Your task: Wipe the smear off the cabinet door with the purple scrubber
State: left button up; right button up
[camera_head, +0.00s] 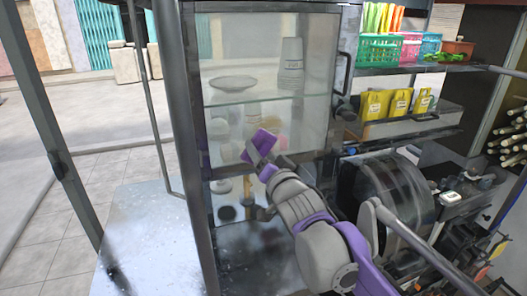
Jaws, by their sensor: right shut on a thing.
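The cabinet (214,160) has a glass door (228,52) in a grey metal frame, with a dark handle (342,72) at its right. My right gripper (264,156) is in front of the lower half of the glass. It is shut on the purple scrubber (266,141), which is at or close to the glass; contact cannot be told. A pinkish, yellowish patch (283,142) shows just right of the scrubber. I cannot tell whether it is the smear or something behind the glass. My left gripper is out of view.
Bowls and stacked cups (291,62) stand behind the glass. To the right are a shelf with a green basket (380,49), yellow containers (374,104) and a large round machine drum (385,200). A grey post (150,100) stands at the left. Open paving lies beyond.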

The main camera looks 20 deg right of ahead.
jog(key=shift+w+a+r, duration=0.1)
jog(key=shift+w, duration=2.45)
jog(key=shift+w+p, duration=0.3)
jog(key=shift+w, duration=0.65)
